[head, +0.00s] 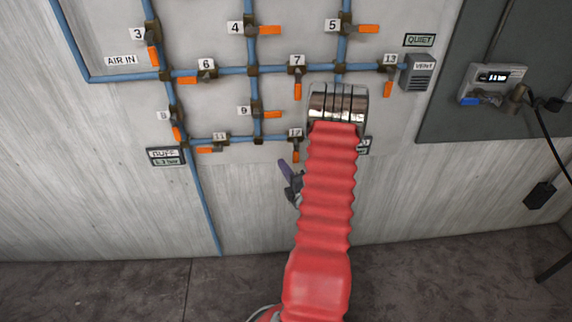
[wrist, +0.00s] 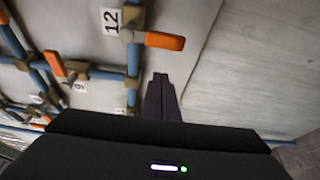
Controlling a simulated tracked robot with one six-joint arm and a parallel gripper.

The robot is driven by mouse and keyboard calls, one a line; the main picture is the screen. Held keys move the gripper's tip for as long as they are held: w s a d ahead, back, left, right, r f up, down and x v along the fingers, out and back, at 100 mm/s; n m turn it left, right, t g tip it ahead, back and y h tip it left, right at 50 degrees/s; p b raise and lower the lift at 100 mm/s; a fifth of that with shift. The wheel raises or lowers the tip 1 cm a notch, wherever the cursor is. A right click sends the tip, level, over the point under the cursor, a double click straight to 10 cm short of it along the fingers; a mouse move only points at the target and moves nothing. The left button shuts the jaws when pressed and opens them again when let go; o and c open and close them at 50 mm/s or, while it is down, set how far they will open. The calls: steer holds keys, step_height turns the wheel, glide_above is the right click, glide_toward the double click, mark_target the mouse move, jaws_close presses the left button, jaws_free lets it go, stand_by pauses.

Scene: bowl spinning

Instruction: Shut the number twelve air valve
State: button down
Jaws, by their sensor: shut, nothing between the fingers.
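The number twelve valve has an orange handle (head: 296,156) below the lower pipe run in the head view, under its label 12 (head: 295,132). In the wrist view the handle (wrist: 165,41) points right, across the blue pipe (wrist: 133,62), with the label (wrist: 111,20) to its left. My gripper (head: 282,164) shows partly beside my red-sleeved arm, just below and left of the handle. In the wrist view its dark fingers (wrist: 160,78) are shut and empty, with their tips apart from the handle in the picture. The arm hides part of the pipe to the right.
Other orange-handled valves are close by, including valve 9 (head: 267,115) and valve 11 (head: 208,150) in the head view. A vent box (head: 418,73) is at the upper right. The wall below the pipes is mostly bare.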

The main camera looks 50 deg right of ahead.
steer(key=v, duration=0.8)
steer(key=shift+a, duration=0.15)
steer(key=shift+f, duration=0.1)
stand_by(0.4)
steer(key=s+a+f+m+g+y, duration=0.1)
steer(key=s+f+m+g+y, duration=0.1)
steer(key=s+f+m+g, duration=0.4)
steer(key=s+f+m+g+y, duration=0.1)
steer(key=f+m+g+y, duration=0.15)
steer(key=f, duration=0.55)
steer(key=w+a+r+m+g+y, duration=0.1)
steer(key=a+r+m+y, duration=0.3)
steer(key=a+r, duration=3.5)
steer(key=w+a, duration=0.1)
steer(key=a, duration=0.1)
steer(key=shift+w+a, duration=0.2)
steer(key=shift+a, duration=0.1)
